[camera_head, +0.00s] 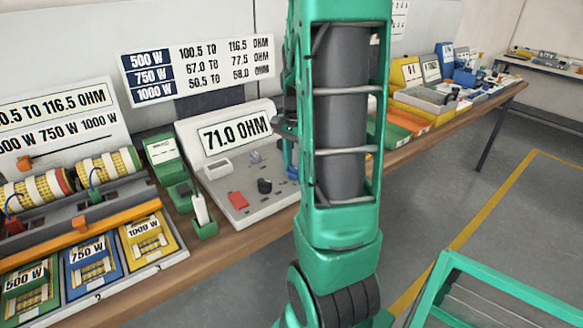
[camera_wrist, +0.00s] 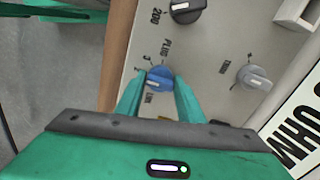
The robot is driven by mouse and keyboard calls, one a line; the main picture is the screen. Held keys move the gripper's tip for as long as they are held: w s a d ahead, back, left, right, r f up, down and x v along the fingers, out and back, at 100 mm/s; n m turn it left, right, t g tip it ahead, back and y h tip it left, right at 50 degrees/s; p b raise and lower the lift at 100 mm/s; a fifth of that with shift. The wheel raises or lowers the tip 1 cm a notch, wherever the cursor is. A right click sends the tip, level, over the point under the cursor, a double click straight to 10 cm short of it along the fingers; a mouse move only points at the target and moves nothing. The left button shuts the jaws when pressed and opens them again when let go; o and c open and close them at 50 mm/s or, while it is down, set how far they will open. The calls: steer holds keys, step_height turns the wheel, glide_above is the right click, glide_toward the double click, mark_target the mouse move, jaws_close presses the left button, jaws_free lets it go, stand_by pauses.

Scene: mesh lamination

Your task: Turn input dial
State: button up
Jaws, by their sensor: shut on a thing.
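A blue dial (camera_wrist: 160,77) sits on the pale panel of the meter (camera_head: 236,180), with small markings around it that are hard to read. My gripper (camera_wrist: 160,84) is shut on this blue dial, with one green finger on each side of it in the wrist view. The meter's display (camera_head: 235,135) reads 71.0 OHM. A black dial (camera_wrist: 186,9) and a grey dial (camera_wrist: 254,76) stand apart from my fingers on the same panel.
A red button (camera_head: 237,200) is on the meter's front. A small green holder (camera_head: 205,229) with a white item stands to its left. Further left are yellow coils (camera_head: 110,165) and the wattage trays (camera_head: 88,262). Yellow and orange bins (camera_head: 425,108) stand right of my arm.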

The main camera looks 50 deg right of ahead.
mark_target(293, 167)
steer(key=o, duration=1)
steer(key=shift+w+a, duration=0.25)
steer(key=shift+w, duration=0.05)
steer(key=shift+s+d, duration=0.1)
step_height(293, 167, up, 11)
steer(key=shift+f, duration=0.15)
steer(key=s+a+f+n, duration=0.2)
steer(key=s+a+n, duration=0.4)
steer(key=s+a, duration=0.1)
steer(key=s+a+f+n, duration=0.3)
steer(key=s+a+n, duration=0.3)
steer(key=a, duration=0.4)
steer(key=shift+s+f, duration=0.3)
steer(key=shift+s, duration=0.35)
steer(key=shift+d, duration=0.1)
